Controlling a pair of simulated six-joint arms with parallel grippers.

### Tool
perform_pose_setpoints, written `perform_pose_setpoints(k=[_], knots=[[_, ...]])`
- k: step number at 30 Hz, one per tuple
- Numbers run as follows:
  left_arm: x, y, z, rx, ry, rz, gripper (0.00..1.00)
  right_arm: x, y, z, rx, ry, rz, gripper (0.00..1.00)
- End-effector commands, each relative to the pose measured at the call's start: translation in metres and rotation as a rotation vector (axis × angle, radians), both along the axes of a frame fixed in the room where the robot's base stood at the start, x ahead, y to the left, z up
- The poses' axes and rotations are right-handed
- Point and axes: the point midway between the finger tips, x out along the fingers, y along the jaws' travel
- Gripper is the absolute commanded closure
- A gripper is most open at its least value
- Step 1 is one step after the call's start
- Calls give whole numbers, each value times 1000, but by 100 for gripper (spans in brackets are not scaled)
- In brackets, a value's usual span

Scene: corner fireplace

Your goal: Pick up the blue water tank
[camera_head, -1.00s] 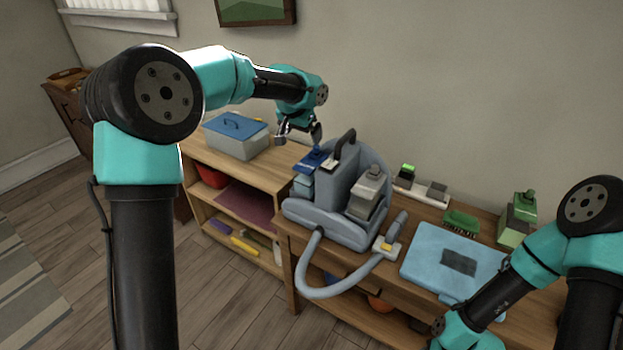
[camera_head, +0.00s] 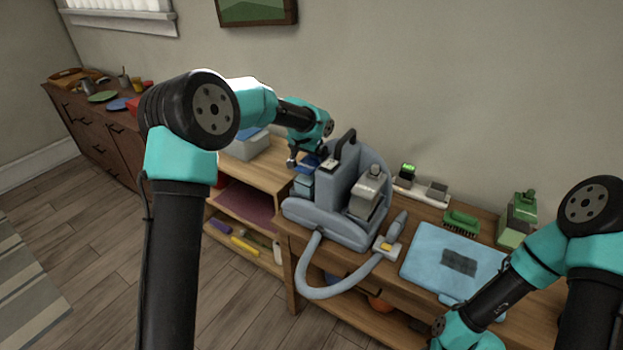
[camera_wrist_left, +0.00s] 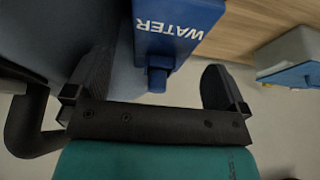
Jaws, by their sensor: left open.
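The blue water tank (camera_head: 303,184) sits at the left side of the grey-blue cleaning machine (camera_head: 327,215) on the wooden shelf unit. Its dark blue top carries the word WATER in the left wrist view (camera_wrist_left: 178,30). My left gripper (camera_head: 306,161) is open at the tank's top. In the wrist view its two fingers (camera_wrist_left: 155,80) are spread to either side of the tank's small blue tab, and neither is closed on it. The gripper partly hides the tank's top in the head view. My right arm shows at the lower right, but its gripper is out of the picture.
A grey bin with a blue lid (camera_head: 250,145) stands left of the machine, partly behind my left arm. A grey hose (camera_head: 335,290) loops over the front edge.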

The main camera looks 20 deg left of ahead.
Motion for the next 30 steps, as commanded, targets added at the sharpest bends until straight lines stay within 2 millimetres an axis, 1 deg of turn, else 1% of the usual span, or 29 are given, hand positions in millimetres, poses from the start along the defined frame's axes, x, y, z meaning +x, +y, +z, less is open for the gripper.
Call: perform_pose_setpoints(k=[5,12,15,30], knots=[[3,0,-8,0,2,1,0,0,0,0,0,0,0,57],[15,0,-38,0,3,0,0,0,0,0,0,0,0,57],[19,-1,-46,-1,1,0,0,0,0,0,0,0,0,57],[20,-1,-48,-1,0,0,0,0,0,0,0,0,0,57]])
